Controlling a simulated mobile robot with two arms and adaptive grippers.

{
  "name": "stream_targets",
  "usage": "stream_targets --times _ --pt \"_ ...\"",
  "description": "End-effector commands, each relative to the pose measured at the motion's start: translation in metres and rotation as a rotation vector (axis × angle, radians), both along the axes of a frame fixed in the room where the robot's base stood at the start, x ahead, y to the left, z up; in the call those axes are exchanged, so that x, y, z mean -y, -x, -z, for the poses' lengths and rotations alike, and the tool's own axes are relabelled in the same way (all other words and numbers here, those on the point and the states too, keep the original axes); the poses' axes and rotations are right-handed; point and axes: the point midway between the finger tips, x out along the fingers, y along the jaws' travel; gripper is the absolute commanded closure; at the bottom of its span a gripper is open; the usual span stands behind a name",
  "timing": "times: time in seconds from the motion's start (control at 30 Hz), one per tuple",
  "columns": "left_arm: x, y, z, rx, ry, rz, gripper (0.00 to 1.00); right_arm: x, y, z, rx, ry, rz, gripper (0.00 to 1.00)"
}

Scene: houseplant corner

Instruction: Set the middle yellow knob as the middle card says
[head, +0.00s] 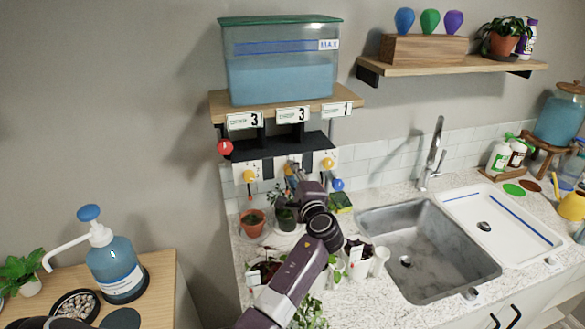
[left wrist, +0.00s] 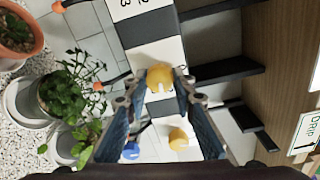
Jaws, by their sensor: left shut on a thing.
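The middle yellow knob (left wrist: 158,79) sits on a white plate of the dosing panel. My left gripper (left wrist: 160,92) is shut on this knob, with a fingertip on each side. In the head view my left gripper (head: 293,171) mostly hides the knob, so its setting cannot be read. The middle card (head: 292,115) on the shelf edge shows a 3. The left yellow knob (head: 249,176) and the right yellow knob (head: 328,163) are free on either side. The left card (head: 245,120) reads 3 and the right card (head: 338,109) reads 1. My right gripper is out of view.
A blue-filled tank (head: 280,70) stands on the shelf above. Potted plants (head: 251,222) crowd the counter below. The sink (head: 425,245) is to the right.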

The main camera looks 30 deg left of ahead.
Motion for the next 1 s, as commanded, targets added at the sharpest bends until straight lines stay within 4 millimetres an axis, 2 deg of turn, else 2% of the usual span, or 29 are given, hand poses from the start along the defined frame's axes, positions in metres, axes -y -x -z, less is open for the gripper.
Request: stream_targets --times 0.03,0.4,1.0 --pt "-0.002 0.001 -0.004 -0.034 -0.032 -0.004 1.0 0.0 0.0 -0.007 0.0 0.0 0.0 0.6" --pt "-0.003 0.0 -0.004 -0.25 -0.219 -0.005 1.0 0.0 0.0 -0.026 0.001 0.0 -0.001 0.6" --pt "-0.002 0.0 -0.002 -0.361 -0.315 -0.005 1.0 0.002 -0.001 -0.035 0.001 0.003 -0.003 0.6"
